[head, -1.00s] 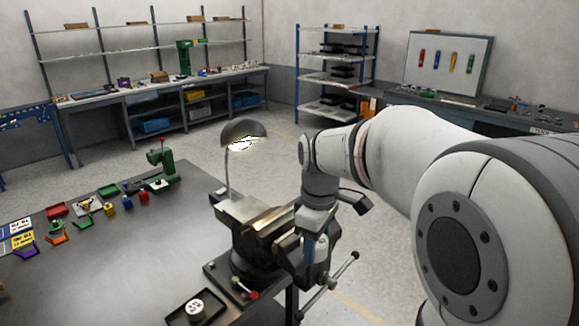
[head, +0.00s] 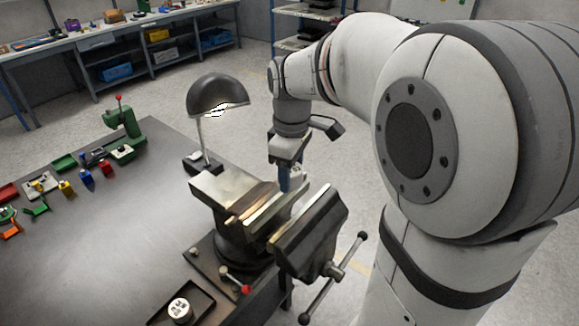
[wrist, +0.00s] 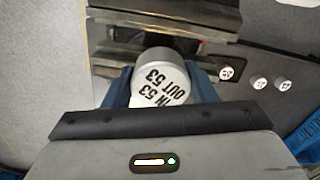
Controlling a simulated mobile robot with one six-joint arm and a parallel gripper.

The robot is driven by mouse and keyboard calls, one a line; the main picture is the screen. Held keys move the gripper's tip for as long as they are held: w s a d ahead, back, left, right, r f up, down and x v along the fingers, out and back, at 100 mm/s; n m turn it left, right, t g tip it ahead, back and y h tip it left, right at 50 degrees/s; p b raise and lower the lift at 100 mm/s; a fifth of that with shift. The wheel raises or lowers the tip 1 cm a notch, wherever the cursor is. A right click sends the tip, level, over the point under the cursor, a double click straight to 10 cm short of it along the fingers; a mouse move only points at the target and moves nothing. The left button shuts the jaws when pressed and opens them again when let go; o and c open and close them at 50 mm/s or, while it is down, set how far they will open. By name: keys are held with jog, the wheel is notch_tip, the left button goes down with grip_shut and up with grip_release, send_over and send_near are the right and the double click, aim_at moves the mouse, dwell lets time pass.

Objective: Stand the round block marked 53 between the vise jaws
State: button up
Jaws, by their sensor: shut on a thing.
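The round block marked 53 (wrist: 158,88) is a silvery cylinder, its "IN 53 OUT 53" face toward the wrist camera. My gripper (wrist: 161,92) is shut on it, one blue finger at each side. In the head view my gripper (head: 287,180) points down at the far end of the vise (head: 312,232), close to its jaws. Whether the block is inside the jaw gap or just above it, I cannot tell. The block's lower part is hidden in the wrist view, where metal vise parts (wrist: 165,18) lie just beyond it.
A dark tray with a white round marked piece (head: 180,309) sits at the bench's front edge. A desk lamp (head: 217,95) stands close behind the vise. The vise handle (head: 335,278) sticks out front right. Coloured parts and a green press (head: 124,122) are at left; the bench middle is clear.

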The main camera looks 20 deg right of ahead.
aim_at(292, 189)
jog(key=shift+f+b, duration=1.75)
jog(key=shift+f, duration=0.9)
jog(key=shift+s, duration=0.1)
jog(key=shift+f+b, duration=1.05)
jog(key=shift+f, duration=0.45)
dwell(0.8)
jog(key=o, duration=1.2)
jog(key=shift+r, duration=0.1)
jog(key=shift+s+r+p, duration=0.1)
jog(key=shift+r+p, duration=2.95)
jog(key=shift+r, duration=0.85)
